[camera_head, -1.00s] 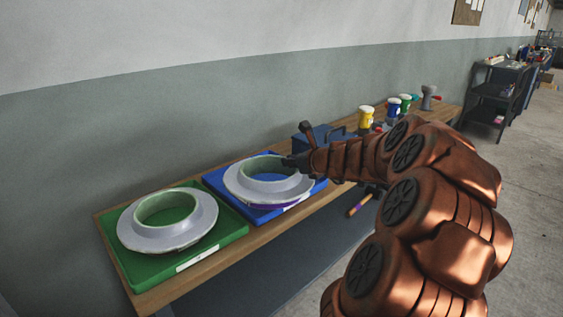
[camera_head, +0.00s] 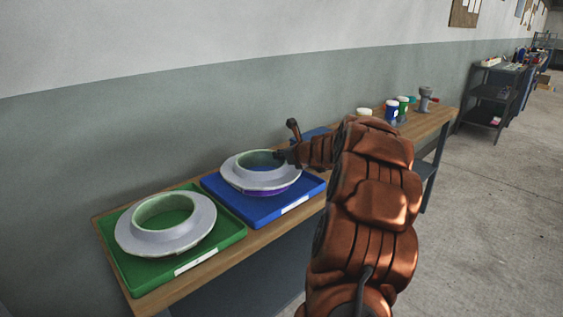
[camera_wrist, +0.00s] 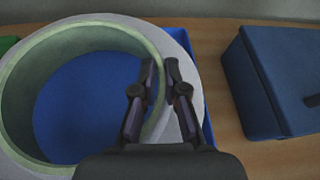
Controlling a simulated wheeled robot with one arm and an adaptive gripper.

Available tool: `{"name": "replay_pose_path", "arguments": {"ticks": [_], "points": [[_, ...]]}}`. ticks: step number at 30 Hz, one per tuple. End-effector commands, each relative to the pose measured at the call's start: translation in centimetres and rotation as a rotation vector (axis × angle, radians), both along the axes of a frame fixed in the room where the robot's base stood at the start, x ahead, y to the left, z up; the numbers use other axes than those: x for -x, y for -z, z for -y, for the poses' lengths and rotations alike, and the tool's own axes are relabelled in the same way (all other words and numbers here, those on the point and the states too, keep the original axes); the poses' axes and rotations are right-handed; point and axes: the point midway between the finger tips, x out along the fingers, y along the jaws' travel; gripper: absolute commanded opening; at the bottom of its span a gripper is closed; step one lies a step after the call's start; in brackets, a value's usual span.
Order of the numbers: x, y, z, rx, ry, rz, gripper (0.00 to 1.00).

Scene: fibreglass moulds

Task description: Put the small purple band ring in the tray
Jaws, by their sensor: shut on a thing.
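The purple band ring (camera_head: 240,182) is a pale grey flanged ring with a greenish raised collar and a purple band low on its side. It is over the blue tray (camera_head: 300,190), within its outline; I cannot tell whether it touches the tray floor. My gripper (camera_head: 281,157) is shut on the collar at the ring's right side. In the wrist view my gripper (camera_wrist: 160,76) has one finger inside and one outside the collar of the ring (camera_wrist: 22,85). Blue tray floor shows through the ring's hole. The ring looks about level.
A similar grey ring (camera_head: 125,235) sits in a green tray (camera_head: 232,232) to the left on the wooden bench. A blue box (camera_wrist: 275,85) stands close to the right. Several paint pots (camera_head: 392,110) are further along. The wall runs behind the bench.

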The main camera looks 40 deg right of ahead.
Motion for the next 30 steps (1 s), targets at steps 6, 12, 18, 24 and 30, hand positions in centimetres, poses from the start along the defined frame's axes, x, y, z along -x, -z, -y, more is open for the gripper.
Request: {"name": "replay_pose_path", "arguments": {"ticks": [6,12,18,24,30], "points": [[0.1,2.3,0.0,-0.001,0.002,0.002,0.00],[0.1,2.3,0.1,0.000,0.002,0.002,0.00],[0.0,2.7,0.0,0.000,0.001,0.002,0.00],[0.1,2.6,0.0,0.001,0.001,0.001,0.32],[0.1,2.7,0.0,-0.001,0.001,0.000,0.36]]}}
